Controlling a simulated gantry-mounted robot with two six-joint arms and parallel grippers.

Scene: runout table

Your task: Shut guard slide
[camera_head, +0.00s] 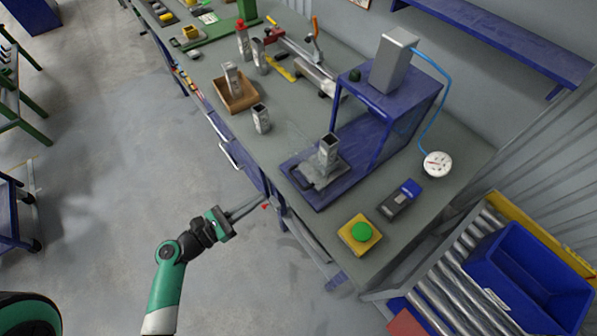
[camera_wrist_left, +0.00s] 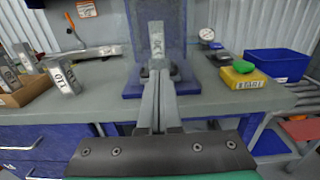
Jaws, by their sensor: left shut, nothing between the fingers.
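A blue press frame (camera_head: 398,101) stands on the grey bench, with a grey cylinder on top. On its blue base, at the open front, lies a grey slide plate (camera_head: 323,178) with a dark handle (camera_head: 299,181) toward the bench front. It looks like the guard slide, drawn out from under the frame. A grey rectangular metal tube (camera_head: 328,152) stands upright on it and also shows in the left wrist view (camera_wrist_left: 157,42). My left gripper (camera_head: 266,196) is shut and empty, in front of the bench edge, apart from the handle. Its fingers (camera_wrist_left: 157,78) hide part of the slide in the wrist view.
A green button on a yellow box (camera_head: 360,235) and a blue-grey device (camera_head: 399,198) sit right of the press. A wooden tray (camera_head: 236,101) and a loose metal tube (camera_head: 261,119) stand left. A blue bin (camera_head: 530,279) rests on rollers. The floor before the bench is clear.

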